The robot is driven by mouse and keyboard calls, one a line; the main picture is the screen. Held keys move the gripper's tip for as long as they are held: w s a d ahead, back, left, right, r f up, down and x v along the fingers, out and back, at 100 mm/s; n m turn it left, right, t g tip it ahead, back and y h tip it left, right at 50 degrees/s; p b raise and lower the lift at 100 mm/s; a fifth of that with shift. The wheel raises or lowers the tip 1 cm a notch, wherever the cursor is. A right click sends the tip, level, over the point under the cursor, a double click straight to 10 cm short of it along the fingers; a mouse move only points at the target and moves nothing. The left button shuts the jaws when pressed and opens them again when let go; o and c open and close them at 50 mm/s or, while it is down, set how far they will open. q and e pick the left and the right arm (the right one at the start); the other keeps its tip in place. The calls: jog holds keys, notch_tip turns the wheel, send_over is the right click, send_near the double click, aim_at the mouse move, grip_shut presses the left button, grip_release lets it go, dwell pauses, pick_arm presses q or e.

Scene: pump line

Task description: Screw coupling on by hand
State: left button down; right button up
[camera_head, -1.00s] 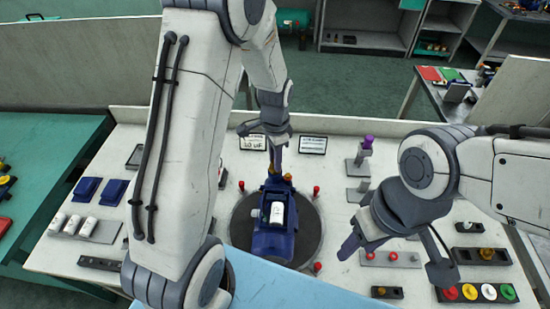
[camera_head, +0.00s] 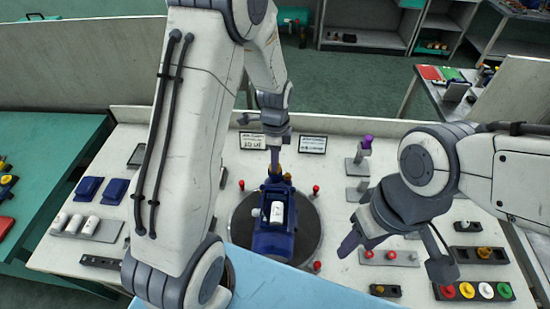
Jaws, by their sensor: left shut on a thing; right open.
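A dark blue pump (camera_head: 275,235) with a white cylinder (camera_head: 277,212) in its top stands on a round dark plate (camera_head: 243,228) at the middle of the bench. My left gripper (camera_head: 274,155) reaches down over the pump's far end. It is shut on a small brass coupling (camera_head: 275,168), which is at the far end of the pump. I cannot tell whether its thread is engaged. Another brass fitting (camera_head: 287,177) shows just to the right of it. My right gripper (camera_head: 396,256) is open and empty, right of the pump and above the bench.
Several red-topped pins (camera_head: 316,190) stand around the plate. Below my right gripper is a row of coloured caps (camera_head: 467,291). A purple-topped tool (camera_head: 366,143) stands at the back right. White cylinders (camera_head: 75,224) and blue blocks (camera_head: 114,191) lie left. Two signs (camera_head: 312,145) stand behind.

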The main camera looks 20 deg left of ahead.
pick_arm(q)
jog(key=m, duration=0.3)
jog(key=shift+m, duration=0.3)
jog(key=c, duration=0.8)
grip_release()
jog(key=shift+o, duration=0.2)
jog(key=shift+p, duration=0.3)
jog(key=shift+n, duration=1.8)
jog(key=n+p, duration=0.1)
jog(key=n, duration=0.2)
